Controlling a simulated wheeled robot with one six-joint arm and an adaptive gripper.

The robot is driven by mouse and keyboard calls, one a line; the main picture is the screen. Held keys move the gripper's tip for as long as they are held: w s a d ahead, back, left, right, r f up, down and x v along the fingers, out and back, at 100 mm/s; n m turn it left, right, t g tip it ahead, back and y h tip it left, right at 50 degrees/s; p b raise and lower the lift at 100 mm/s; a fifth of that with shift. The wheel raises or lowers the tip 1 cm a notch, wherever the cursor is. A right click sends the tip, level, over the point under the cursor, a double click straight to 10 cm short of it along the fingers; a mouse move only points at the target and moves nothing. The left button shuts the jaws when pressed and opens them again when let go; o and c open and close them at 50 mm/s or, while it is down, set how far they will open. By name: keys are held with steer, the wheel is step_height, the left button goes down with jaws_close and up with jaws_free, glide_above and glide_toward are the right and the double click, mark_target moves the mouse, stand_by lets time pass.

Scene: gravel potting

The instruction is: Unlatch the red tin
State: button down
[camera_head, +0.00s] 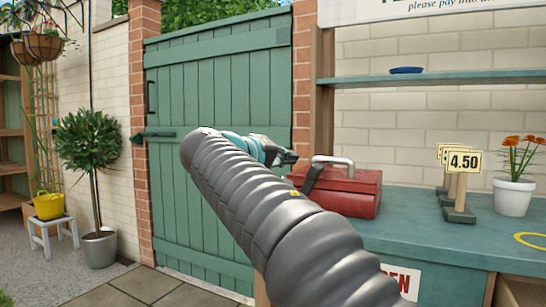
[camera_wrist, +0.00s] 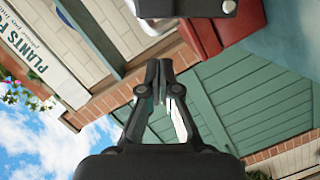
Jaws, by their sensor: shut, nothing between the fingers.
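The red tin (camera_head: 350,192) stands on the green counter, with a silver bar handle on its lid. A dark strip (camera_head: 313,177) slants at its left end in the head view; I cannot tell whether it is latched. In the wrist view part of the tin (camera_wrist: 203,38) shows at the top edge, with a black fitting (camera_wrist: 205,7) cut off by the frame. My gripper (camera_head: 288,157) is just left of the tin, near lid height. In the wrist view its fingertips (camera_wrist: 160,68) are together and empty, apart from the tin. My arm hides the tin's lower left.
The counter (camera_head: 410,235) carries several price signs (camera_head: 460,185) and a white pot with orange flowers (camera_head: 513,195) to the right. A shelf (camera_head: 440,77) with a blue dish (camera_head: 406,70) is above. A green gate (camera_head: 215,90) stands behind my arm.

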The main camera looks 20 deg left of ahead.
steer(key=shift+s+d+f+b, duration=0.25)
steer(key=shift+d+f, duration=0.15)
steer(key=shift+d, duration=0.4)
steer(key=shift+s+d+f+b, duration=0.1)
steer(key=shift+d+f+b, duration=0.2)
steer(key=shift+d, duration=0.45)
